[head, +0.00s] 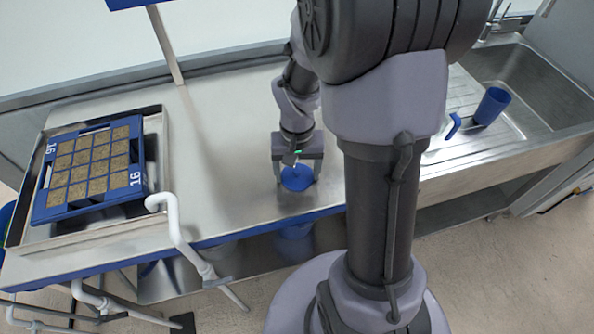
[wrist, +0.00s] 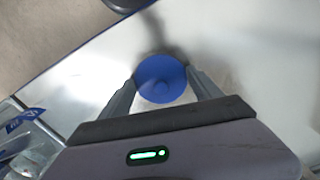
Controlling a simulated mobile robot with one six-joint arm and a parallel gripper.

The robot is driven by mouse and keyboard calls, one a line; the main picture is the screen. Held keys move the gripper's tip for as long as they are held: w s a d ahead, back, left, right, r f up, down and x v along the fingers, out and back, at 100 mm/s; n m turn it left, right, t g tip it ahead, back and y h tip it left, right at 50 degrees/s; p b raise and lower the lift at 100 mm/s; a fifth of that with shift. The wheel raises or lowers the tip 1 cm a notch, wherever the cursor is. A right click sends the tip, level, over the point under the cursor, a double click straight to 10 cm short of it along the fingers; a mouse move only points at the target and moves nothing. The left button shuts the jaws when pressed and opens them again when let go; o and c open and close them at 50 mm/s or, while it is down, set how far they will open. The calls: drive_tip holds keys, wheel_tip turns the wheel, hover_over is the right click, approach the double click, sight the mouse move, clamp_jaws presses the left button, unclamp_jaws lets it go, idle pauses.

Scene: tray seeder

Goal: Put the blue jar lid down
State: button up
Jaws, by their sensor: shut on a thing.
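The blue jar lid (head: 297,179) is a round blue disc near the front edge of the steel bench, in the middle of the head view.
A seed tray (head: 55,197) marked 16 sits in a metal frame (head: 158,125) at the left of the steel bench (head: 215,115). A white bent pipe (head: 172,215) stands at the front edge. A blue cup (head: 491,106) is by the sink (head: 540,85) at the right. The bench left of my gripper is clear.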

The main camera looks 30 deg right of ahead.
sight(297, 172)
drive_tip(key=o, duration=1.3)
drive_tip(key=shift+f, duration=0.1)
wheel_tip(297, 172, up, 12)
drive_tip(key=p, duration=0.6)
drive_tip(key=s+a+r+t, duration=0.2)
drive_tip(key=s+a+r, duration=0.1)
drive_tip(key=a+r, duration=0.1)
drive_tip(key=s+a+r+n+t+y, duration=0.1)
drive_tip(key=s+a+r+t, duration=0.1)
drive_tip(key=s+a+r, duration=0.2)
drive_tip(key=s+a+r+t+y, duration=0.1)
drive_tip(key=s+a+r, duration=0.2)
drive_tip(key=a+r, duration=0.3)
drive_tip(key=shift+s+a+t, duration=0.2)
drive_tip(key=shift+s+t, duration=0.2)
